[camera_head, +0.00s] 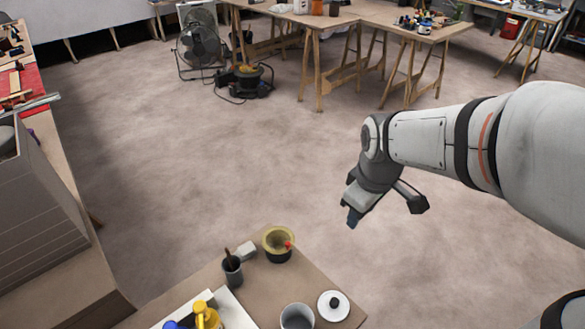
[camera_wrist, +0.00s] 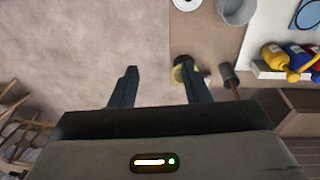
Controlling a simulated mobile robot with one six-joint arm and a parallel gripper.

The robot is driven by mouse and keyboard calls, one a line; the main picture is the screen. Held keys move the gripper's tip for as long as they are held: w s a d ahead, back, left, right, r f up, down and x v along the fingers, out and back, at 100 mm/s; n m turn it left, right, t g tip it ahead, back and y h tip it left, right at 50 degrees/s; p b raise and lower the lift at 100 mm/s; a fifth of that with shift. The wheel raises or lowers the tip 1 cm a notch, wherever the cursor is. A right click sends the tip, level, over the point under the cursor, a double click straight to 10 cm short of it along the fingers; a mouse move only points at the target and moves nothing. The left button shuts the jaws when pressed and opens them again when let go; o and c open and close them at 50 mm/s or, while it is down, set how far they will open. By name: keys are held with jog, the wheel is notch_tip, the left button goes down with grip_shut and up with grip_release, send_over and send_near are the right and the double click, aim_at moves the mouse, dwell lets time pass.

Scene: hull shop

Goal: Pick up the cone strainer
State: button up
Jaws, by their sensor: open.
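What looks like the cone strainer (camera_head: 278,241) is a yellow, wide-mouthed piece with a dark lower part and a red spot at its rim. It stands near the far corner of the near table. In the wrist view the strainer (camera_wrist: 179,74) shows beside the right finger, which partly hides it. My gripper (camera_wrist: 161,84) is open, with nothing between its fingers. In the head view my gripper (camera_head: 354,214) points down, to the right of the strainer and apart from it, above the floor beyond the table edge.
Near the strainer on the table (camera_head: 262,289) stand a dark cup with a brush (camera_head: 232,270), a small white block (camera_head: 246,250), a grey pot (camera_head: 297,318) and a white lid with a black knob (camera_head: 333,306). A white tray with a yellow bottle (camera_head: 206,315) is at left.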

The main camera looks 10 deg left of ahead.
jog(key=w+a+f+n+g+b, duration=0.1)
jog(key=w+a+f+n, duration=0.2)
jog(key=a+f+n, duration=0.2)
jog(key=w+a+f+n+b, duration=0.2)
jog(key=w+a+f+n, duration=0.15)
jog(key=f+n, duration=0.2)
jog(key=n+b, duration=0.2)
jog(key=n, duration=0.5)
send_over(288, 243)
jog(key=shift+m+g, duration=0.25)
jog(key=shift+g, duration=0.05)
jog(key=f, duration=0.9)
jog(key=shift+s+d, duration=0.15)
jog(key=shift+d, duration=0.1)
jog(key=f, duration=0.8)
jog(key=shift+a+f, duration=0.1)
jog(key=shift+a, duration=0.2)
jog(key=shift+c, duration=0.4)
grip_shut()
